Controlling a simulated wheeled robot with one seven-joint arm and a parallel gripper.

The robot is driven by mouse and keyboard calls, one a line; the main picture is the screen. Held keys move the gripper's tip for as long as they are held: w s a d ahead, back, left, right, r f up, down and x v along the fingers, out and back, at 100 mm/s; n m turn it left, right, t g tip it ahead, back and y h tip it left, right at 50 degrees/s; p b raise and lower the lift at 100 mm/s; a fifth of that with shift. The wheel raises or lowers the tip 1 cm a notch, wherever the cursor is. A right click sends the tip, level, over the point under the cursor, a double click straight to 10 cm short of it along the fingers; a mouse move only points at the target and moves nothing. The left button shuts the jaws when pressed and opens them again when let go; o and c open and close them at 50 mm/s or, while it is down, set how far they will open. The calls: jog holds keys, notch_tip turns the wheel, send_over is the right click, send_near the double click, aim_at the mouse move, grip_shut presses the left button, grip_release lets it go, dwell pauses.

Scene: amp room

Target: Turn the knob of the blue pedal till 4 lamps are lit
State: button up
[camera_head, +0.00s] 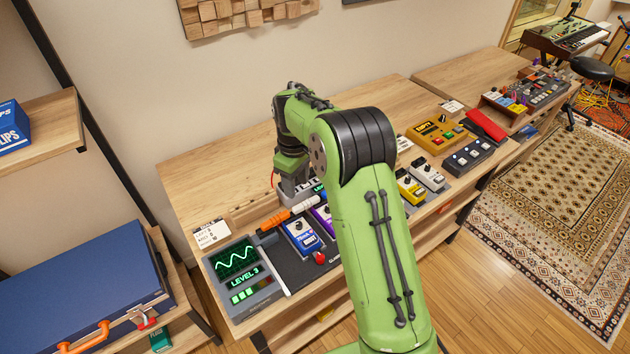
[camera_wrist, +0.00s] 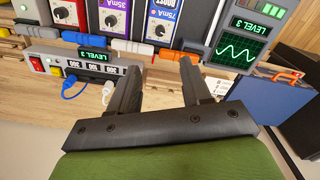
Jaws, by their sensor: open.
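The blue pedal (camera_head: 303,240) stands on the dark pedalboard in the head view, with a dark round knob on its upper part. In the head view my arm hides the fingertips.
A purple pedal (camera_wrist: 117,18) stands beside the blue one. Orange (camera_head: 275,220) and white (camera_head: 304,205) plugs lie behind them. A supply box (camera_wrist: 82,68) with number displays and cables stands behind the pedals. A red ball (camera_head: 319,257) is in front. Bare wood (camera_head: 210,170) lies at the back.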

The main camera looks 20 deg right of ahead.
jog(key=s+r+m+t+b, duration=0.1)
jog(key=s+r+m+t, duration=0.1)
jog(key=s+r, duration=1)
jog(key=shift+s+m+t+b, duration=0.3)
jog(key=shift+s+m+b, duration=0.15)
jog(key=shift+m, duration=0.15)
jog(key=shift+d, duration=0.15)
jog(key=s+m+t, duration=0.3)
jog(key=s+m, duration=0.1)
jog(key=s, duration=1.4)
jog(key=shift+s+r, duration=0.25)
jog(key=shift+s, duration=0.15)
